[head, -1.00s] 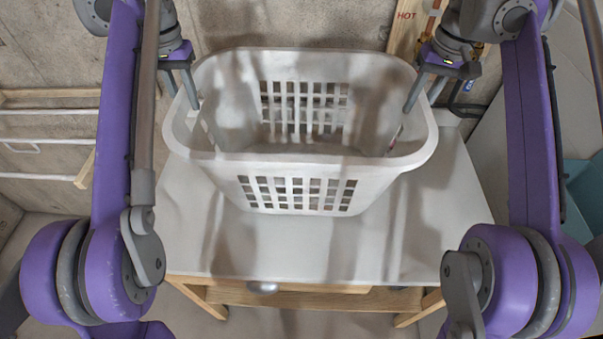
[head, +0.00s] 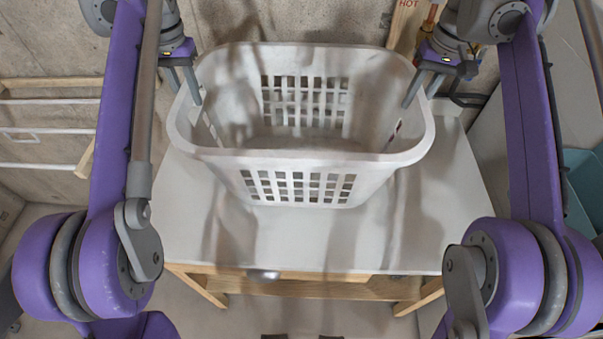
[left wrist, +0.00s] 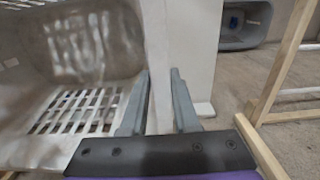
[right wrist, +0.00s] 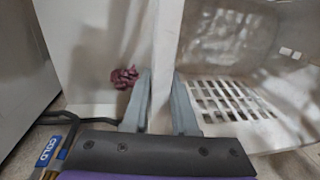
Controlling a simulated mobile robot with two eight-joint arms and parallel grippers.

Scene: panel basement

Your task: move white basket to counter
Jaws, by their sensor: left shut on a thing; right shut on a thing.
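The white basket (head: 300,160) is upright over a white-topped table in the head view, with slotted walls and an open top. I cannot tell whether its base touches the tabletop. My left gripper (head: 184,98) is shut on the basket's left rim, with one finger inside and one outside. My right gripper (head: 420,100) is shut on the right rim in the same way. The basket's wall runs between the fingers in the left wrist view (left wrist: 158,70) and in the right wrist view (right wrist: 165,60). The basket looks empty.
The white tabletop (head: 300,240) has bare room in front of the basket. A wooden rack (head: 50,130) is at the left wall. A grey surface (head: 480,140) and a teal bin (head: 580,180) are at the right. A reddish thing (right wrist: 124,77) shows beyond the basket in the right wrist view.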

